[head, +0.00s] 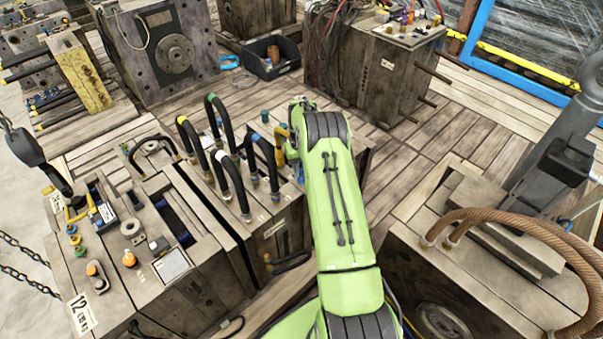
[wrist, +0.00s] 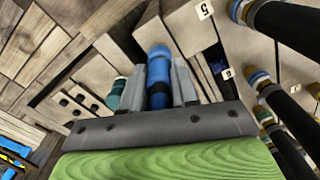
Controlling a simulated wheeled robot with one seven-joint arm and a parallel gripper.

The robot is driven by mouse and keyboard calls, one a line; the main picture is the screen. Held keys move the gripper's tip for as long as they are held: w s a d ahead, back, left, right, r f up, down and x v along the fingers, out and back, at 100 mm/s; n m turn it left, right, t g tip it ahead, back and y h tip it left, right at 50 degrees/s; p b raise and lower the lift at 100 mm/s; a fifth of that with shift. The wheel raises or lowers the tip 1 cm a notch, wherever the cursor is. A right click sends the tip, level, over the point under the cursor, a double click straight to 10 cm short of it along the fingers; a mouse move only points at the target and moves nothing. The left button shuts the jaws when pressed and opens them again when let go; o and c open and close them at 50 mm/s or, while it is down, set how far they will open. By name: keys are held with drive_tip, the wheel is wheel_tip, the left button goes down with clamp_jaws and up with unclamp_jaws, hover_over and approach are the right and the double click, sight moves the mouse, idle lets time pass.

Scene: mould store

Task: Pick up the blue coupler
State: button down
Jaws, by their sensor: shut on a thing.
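The blue coupler (wrist: 159,62) stands between the two grey fingers of my gripper (wrist: 161,82) in the wrist view. The fingers are shut on its sides, and its lower part shows dark bands. I cannot tell whether it is still seated on the block below. A teal coupler (wrist: 117,93) is just left of the fingers, apart from them.
Black hoses with coloured collars (head: 228,168) arch up left of my arm; others stand at the right of the wrist view (wrist: 285,30). A mould block with a brown hose (head: 530,222) stands at the right. Bare plank floor (head: 455,130) lies between the blocks.

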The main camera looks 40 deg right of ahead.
wheel_tip(320, 180, up, 10)
drive_tip(key=p, duration=0.3)
drive_tip(key=shift+r, duration=0.1)
idle(0.7)
